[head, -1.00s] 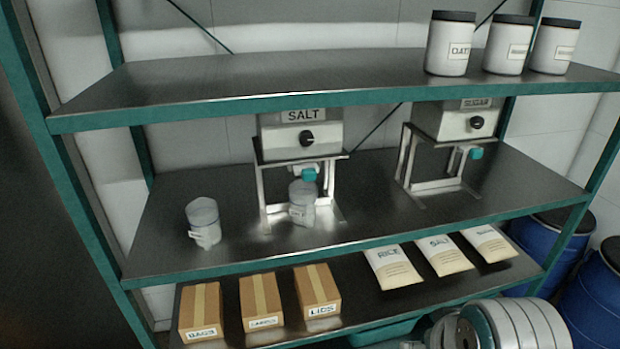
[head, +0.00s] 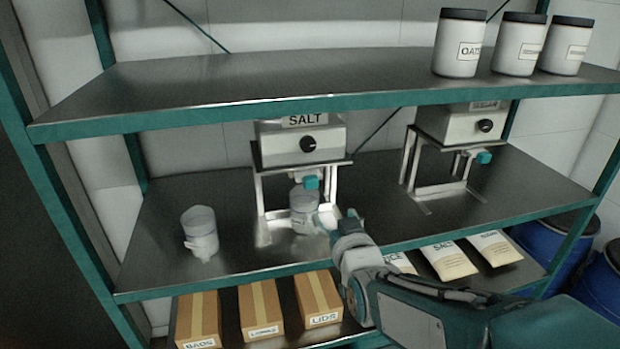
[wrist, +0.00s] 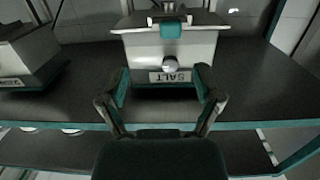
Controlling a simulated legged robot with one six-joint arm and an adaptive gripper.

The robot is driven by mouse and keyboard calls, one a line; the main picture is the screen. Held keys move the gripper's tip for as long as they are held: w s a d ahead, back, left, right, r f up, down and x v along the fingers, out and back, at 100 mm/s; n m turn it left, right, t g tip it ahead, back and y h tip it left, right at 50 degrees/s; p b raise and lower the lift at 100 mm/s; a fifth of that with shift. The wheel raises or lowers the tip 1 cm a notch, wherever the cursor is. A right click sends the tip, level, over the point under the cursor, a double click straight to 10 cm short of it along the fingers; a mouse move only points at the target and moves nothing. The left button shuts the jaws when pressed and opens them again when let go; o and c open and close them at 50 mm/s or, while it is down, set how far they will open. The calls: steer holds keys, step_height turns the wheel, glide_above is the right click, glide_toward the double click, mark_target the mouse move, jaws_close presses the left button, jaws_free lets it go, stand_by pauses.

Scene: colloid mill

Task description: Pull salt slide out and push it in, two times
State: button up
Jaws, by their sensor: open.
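The salt dispenser (head: 300,146), a grey box labelled SALT with a black knob, stands on a metal frame on the middle shelf. Its teal slide handle (head: 310,183) is below the box at the front. In the wrist view the dispenser (wrist: 170,52) appears upside down, with the teal handle (wrist: 171,30) above the label. My gripper (head: 338,217) is in front of the frame, to the lower right of the handle and apart from it. In the wrist view my gripper (wrist: 162,78) is open and empty. A pale cup (head: 303,208) stands under the slide, its right side partly hidden.
A second dispenser (head: 460,125) stands to the right, and another pale cup (head: 200,232) to the left. The upper shelf edge (head: 330,103) passes above the dispensers. Boxes (head: 261,312) and bags (head: 447,260) lie on the lower shelf.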

mark_target(312, 183)
steer(key=shift+t+y, duration=0.3)
steer(key=shift+t, duration=0.3)
steer(key=x, duration=0.8)
steer(key=a+x, duration=0.1)
steer(key=x, duration=0.3)
steer(key=shift+a+r, duration=0.2)
steer(key=shift+c, duration=0.3)
jaws_close()
